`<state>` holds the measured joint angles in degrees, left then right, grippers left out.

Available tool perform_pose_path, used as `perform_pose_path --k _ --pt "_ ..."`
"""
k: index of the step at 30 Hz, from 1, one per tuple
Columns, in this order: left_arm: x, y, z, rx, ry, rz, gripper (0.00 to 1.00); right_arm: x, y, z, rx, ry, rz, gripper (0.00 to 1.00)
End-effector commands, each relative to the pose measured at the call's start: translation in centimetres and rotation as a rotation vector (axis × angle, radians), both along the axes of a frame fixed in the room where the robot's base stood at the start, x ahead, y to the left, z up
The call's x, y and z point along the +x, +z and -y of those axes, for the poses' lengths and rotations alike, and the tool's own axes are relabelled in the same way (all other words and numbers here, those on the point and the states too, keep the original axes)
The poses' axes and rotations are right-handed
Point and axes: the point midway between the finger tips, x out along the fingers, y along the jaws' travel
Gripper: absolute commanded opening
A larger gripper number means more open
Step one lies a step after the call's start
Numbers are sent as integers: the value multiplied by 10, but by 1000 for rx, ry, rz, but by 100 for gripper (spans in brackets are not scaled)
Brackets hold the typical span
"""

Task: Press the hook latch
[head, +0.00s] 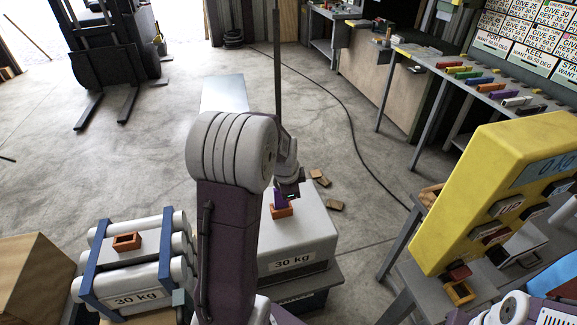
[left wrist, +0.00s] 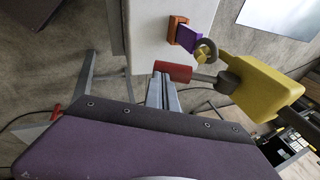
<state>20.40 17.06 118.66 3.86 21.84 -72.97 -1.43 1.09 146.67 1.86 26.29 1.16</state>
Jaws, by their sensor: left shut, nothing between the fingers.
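In the left wrist view a yellow hook block (left wrist: 262,84) hangs from a dark rod. A red cylinder (left wrist: 172,70), which looks like the latch's press part, sticks out from the neck. My left gripper (left wrist: 161,80) is shut and empty, its tips right at the red cylinder; I cannot tell whether they touch. In the head view my left arm hides the block and latch. My right gripper is not in view.
The purple and orange pieces sit on a pale 30 kg block (head: 313,225). Left of it stands a blue-framed 30 kg bundle (head: 137,298). A yellow scale panel (head: 492,190) stands at right. The rod (head: 277,70) rises above my arm. Open floor lies behind.

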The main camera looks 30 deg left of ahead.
Motion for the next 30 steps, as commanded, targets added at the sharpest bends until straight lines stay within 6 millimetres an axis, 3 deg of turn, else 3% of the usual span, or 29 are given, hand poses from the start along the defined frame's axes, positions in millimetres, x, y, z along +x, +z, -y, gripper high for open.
perform_pose_path --k 3,21,30 --pt "1 -14 -1 0 1 0 0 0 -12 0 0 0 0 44" --pt "1 7 -1 -1 0 -1 0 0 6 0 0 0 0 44" --pt "1 7 -1 -1 0 -1 0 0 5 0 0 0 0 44"
